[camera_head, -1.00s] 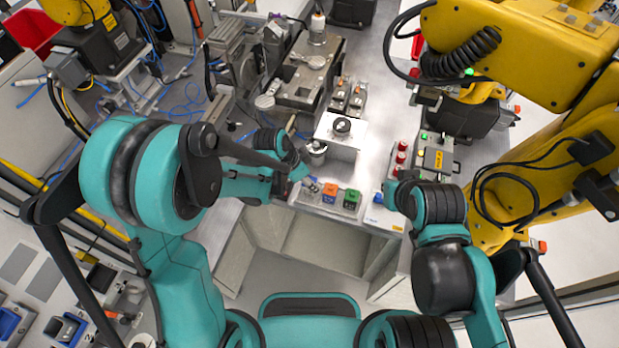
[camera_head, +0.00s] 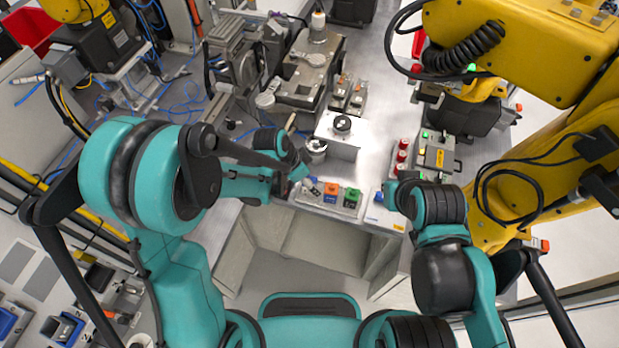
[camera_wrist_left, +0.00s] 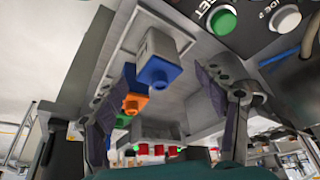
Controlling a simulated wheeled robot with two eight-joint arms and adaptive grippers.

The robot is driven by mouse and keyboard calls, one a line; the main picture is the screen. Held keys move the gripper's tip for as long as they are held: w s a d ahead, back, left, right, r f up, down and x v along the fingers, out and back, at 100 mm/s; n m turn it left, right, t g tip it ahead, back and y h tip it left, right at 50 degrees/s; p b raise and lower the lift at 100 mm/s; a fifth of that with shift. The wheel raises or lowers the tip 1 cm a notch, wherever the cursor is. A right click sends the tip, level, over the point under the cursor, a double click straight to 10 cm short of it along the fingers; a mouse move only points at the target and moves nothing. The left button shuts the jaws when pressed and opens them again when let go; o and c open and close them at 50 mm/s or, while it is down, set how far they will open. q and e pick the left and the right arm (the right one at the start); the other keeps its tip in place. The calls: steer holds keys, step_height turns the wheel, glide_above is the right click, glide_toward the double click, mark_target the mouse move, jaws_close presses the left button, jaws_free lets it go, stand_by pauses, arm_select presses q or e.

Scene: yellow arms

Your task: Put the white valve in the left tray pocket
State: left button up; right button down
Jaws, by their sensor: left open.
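A valve with a pale grey-white body and a blue end (camera_wrist_left: 157,68) is closest in the left wrist view. In the head view it shows at the left end of a row at the table's front edge (camera_head: 309,190). My left gripper (camera_head: 298,183) is beside this row's left end. In the left wrist view its dark fingers (camera_wrist_left: 155,95) are spread on either side of the valve, with no grip visible. An orange-topped valve (camera_head: 331,189) and a green-topped one (camera_head: 352,196) stand to its right. I cannot make out the tray pockets. My right gripper is hidden by its arm.
A button box (camera_head: 435,155) and red-topped parts (camera_head: 402,150) are at right. A large yellow robot arm (camera_head: 530,40) hangs over the right side.

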arm_select(q)
steer(key=shift+r, duration=0.1)
steer(key=v, duration=1.1)
steer(key=shift+r, duration=0.35)
steer(key=shift+s+a, duration=0.1)
steer(key=shift+a, duration=0.1)
steer(key=s+a+n+t+y+b, duration=0.4)
steer(key=s+a+n+t+b, duration=0.1)
steer(key=s+a+n, duration=0.5)
steer(key=a+n+b, duration=0.1)
steer(key=a+n, duration=0.1)
steer(key=a, duration=0.1)
steer(key=shift+a+f+n, duration=0.3)
steer(key=shift+a+f, duration=0.05)
